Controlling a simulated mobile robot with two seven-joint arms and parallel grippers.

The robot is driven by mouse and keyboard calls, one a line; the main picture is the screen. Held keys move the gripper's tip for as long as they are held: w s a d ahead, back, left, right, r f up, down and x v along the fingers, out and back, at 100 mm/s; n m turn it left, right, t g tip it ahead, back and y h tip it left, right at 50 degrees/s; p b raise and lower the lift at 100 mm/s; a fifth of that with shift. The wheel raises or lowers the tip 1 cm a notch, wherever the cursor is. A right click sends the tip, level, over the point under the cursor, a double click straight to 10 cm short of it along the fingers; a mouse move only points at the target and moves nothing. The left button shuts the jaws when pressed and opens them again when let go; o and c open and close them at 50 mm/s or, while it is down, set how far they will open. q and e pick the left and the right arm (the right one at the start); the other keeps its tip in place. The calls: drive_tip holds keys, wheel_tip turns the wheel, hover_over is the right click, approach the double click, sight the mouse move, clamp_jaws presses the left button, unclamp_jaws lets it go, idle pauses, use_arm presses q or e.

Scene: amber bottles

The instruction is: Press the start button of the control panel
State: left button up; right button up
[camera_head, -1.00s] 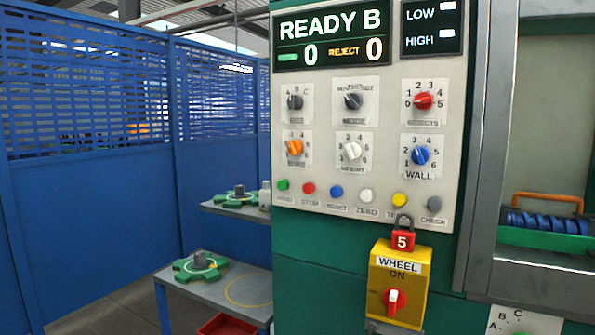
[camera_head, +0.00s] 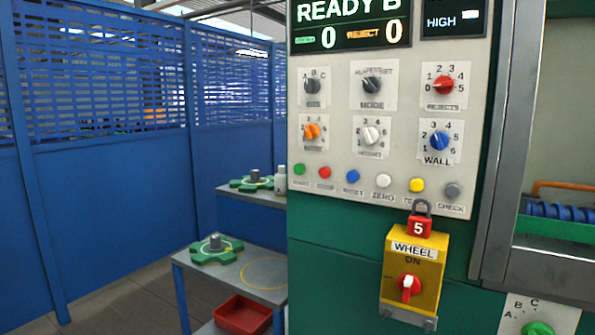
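The control panel (camera_head: 335,175) is a light grey plate on a green machine, straight ahead in the head view. Its display (camera_head: 350,25) reads "READY B" with two zeros. A row of buttons runs along the lower panel. The green start button (camera_head: 299,169) is at the far left of that row, its label too blurred to read surely. To its right are red (camera_head: 324,172), blue (camera_head: 352,176), white (camera_head: 383,180), yellow (camera_head: 416,185) and grey (camera_head: 453,190) buttons. Neither of my grippers is in view.
A yellow "WHEEL" switch box (camera_head: 415,268) with a red padlock (camera_head: 419,226) juts out below the panel. At left, a grey table (camera_head: 235,272) holds a green star-shaped part (camera_head: 216,250), with a red tray (camera_head: 242,314) below. Blue partitions (camera_head: 100,210) stand behind.

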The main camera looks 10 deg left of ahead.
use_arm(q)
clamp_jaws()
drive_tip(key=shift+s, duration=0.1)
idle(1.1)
